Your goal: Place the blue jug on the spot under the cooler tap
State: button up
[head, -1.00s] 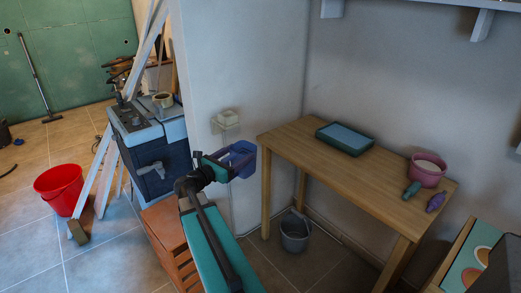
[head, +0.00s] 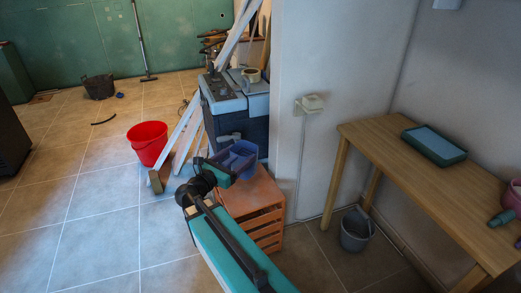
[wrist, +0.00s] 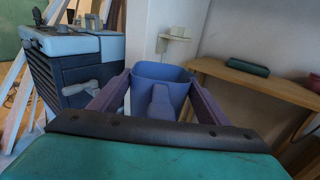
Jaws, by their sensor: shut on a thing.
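The blue jug (head: 243,153) is held upright, open top up, in my gripper (head: 232,163). In the wrist view the jug (wrist: 174,74) sits between the two purple fingers of my gripper (wrist: 158,92), its handle toward me. The cooler (head: 259,128) is a dark blue-grey box with a pale lid; it stands behind the jug in the head view. Its grey tap (head: 229,137) is partly hidden there; in the wrist view the tap (wrist: 80,88) shows on the cooler's front, left of the jug. I cannot make out the spot under the tap.
An orange slatted crate (head: 262,196) stands below the cooler and jug. White planks lean left of it near a red bucket (head: 148,143). A wooden table (head: 420,190) stands right, with a grey bucket (head: 356,230) beneath.

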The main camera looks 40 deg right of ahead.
jog(key=a+f+n+t+y, duration=0.2)
jog(key=a+n+t, duration=0.1)
jog(key=a, duration=2)
jog(key=shift+w+a+n+t+y, duration=0.15)
jog(key=shift+w+n+t+y, duration=0.2)
jog(key=shift+t, duration=0.55)
jog(key=shift+s+f, duration=0.15)
jog(key=shift+s, duration=0.1)
